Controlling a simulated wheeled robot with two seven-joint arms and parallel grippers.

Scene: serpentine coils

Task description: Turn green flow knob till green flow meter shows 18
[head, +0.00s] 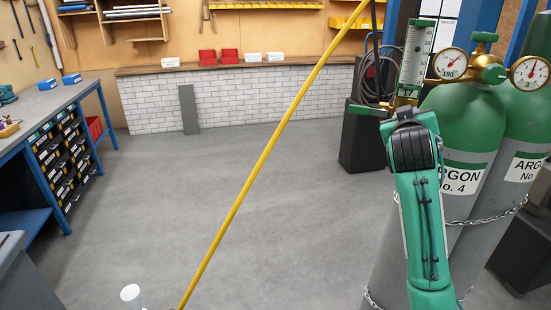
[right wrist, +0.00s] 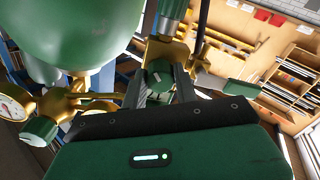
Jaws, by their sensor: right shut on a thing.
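The green flow meter (head: 415,55) is an upright clear tube with a scale in a green frame, at the upper right of the head view. My right gripper (right wrist: 160,86) is shut on the knob, one dark finger on each side. In the head view my right wrist covers the knob and the fingers. My left gripper is not in view.
The green argon cylinder (head: 462,120) with brass regulator and dial gauges (head: 450,63) stands close to my right arm. A chain (head: 490,215) crosses the cylinders. A yellow pole-like line (head: 255,165) slants across the view. A workbench (head: 50,100) stands left. The middle floor is clear.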

